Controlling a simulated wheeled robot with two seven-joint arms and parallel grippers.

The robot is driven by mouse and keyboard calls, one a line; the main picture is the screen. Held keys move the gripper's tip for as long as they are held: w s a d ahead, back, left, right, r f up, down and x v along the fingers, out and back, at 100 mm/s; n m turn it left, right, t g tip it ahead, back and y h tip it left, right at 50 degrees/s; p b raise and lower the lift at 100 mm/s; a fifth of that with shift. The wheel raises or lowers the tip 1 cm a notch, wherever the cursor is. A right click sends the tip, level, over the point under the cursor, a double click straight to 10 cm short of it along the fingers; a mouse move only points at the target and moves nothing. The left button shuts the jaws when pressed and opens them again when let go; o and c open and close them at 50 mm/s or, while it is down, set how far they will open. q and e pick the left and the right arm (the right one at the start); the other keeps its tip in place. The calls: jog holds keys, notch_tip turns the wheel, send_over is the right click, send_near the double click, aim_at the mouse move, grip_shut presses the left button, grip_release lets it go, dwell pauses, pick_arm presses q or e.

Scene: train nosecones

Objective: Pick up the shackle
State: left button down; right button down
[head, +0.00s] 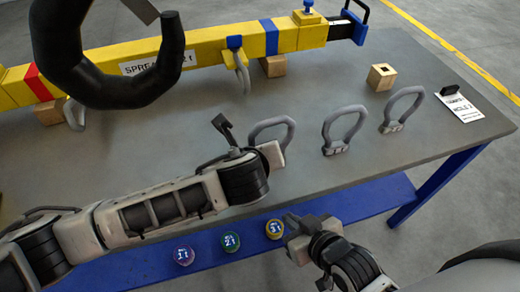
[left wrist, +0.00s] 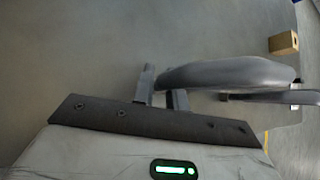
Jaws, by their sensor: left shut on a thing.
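Three grey loop-shaped shackles stand in a row on the grey table. The left one (head: 273,124) is partly hidden by my left gripper (head: 271,153); the middle one (head: 343,128) and the right one (head: 402,108) stand free. In the left wrist view, my left gripper's fingers (left wrist: 162,87) are closed at the end of the near shackle (left wrist: 225,74). I cannot tell whether it is clear of the table. Another shackle (left wrist: 280,97) shows behind it. My right gripper (head: 293,226) is empty, low in front of the table; its opening is unclear.
A yellow spreader beam (head: 205,52) lies along the back on wooden blocks. A large black hook (head: 105,92) hangs at upper left. A wooden block with a hole (head: 381,77) and a white tag (head: 459,108) are at right. Three coloured round markers (head: 230,242) sit on the blue front rail.

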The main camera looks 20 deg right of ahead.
pick_arm(q)
jog(key=shift+d+r, duration=0.1)
jog(key=shift+r, duration=0.4)
notch_tip(320, 180, up, 3)
jog(key=shift+s+f, duration=0.15)
jog(key=v, duration=0.5)
jog(key=p+v, duration=0.1)
jog(key=v, duration=0.1)
jog(key=shift+a+r, duration=0.25)
jog(key=shift+r, duration=0.3)
jog(key=s+a+r, duration=0.3)
jog(key=s, duration=0.4)
jog(key=shift+s+a, duration=0.25)
jog(key=shift+a, duration=0.15)
